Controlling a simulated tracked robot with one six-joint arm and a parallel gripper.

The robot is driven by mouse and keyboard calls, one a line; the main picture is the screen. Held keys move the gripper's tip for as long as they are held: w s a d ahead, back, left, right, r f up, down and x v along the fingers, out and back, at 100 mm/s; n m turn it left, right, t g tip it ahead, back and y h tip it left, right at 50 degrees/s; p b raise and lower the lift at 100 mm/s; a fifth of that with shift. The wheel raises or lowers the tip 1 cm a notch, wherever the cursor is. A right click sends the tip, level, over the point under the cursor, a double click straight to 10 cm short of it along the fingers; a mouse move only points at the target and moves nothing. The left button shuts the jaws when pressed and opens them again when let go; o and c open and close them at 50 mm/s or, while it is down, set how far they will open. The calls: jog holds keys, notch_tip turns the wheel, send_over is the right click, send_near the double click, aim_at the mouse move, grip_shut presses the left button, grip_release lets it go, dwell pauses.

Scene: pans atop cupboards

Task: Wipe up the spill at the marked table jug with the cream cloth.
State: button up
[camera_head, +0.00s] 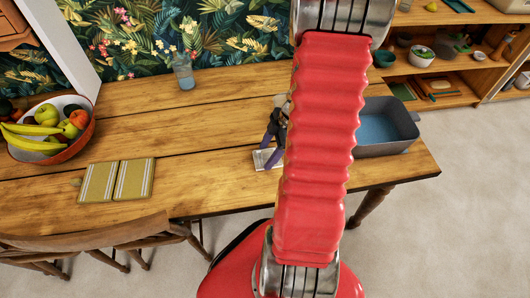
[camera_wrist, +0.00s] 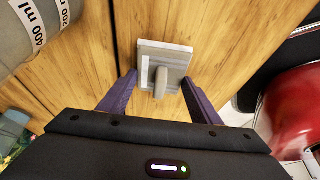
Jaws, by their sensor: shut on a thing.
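My gripper (camera_wrist: 160,80) is shut on a pale grey-white square pad (camera_wrist: 178,55) with a stub handle. Its two purple fingers sit at either side of the pad. In the head view the pad (camera_head: 262,160) is low over or on the table, beside my arm. I cannot tell whether it is the cream cloth. A grey-white jug marked 400 ml and 200 ml (camera_wrist: 22,48) fills the top left of the wrist view, close to the gripper. Two folded olive cloths with cream stripes (camera_head: 117,181) lie at the table's front left. I see no clear spill; my arm hides part of the table.
The wooden table (camera_head: 205,125) is mostly bare left of my arm. A fruit bowl (camera_head: 85,140) stands at the left and a glass of bluish liquid (camera_head: 184,72) at the back. A grey basin of blue water (camera_head: 402,138) is at the right. A chair (camera_head: 90,236) stands in front.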

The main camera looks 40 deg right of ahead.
jog(key=shift+o, duration=0.2)
jog(key=shift+s+d+f, duration=0.1)
jog(key=shift+s+d, duration=0.4)
jog(key=shift+d, duration=0.3)
jog(key=shift+s+d+f, duration=0.1)
jog(key=shift+s+d, duration=0.4)
jog(key=shift+d, duration=0.25)
jog(key=o, duration=0.8)
jog(key=shift+o, duration=0.2)
jog(key=shift+f, duration=0.1)
jog(key=shift+c, duration=0.3)
jog(key=c, duration=0.9)
jog(key=shift+r, duration=2.45)
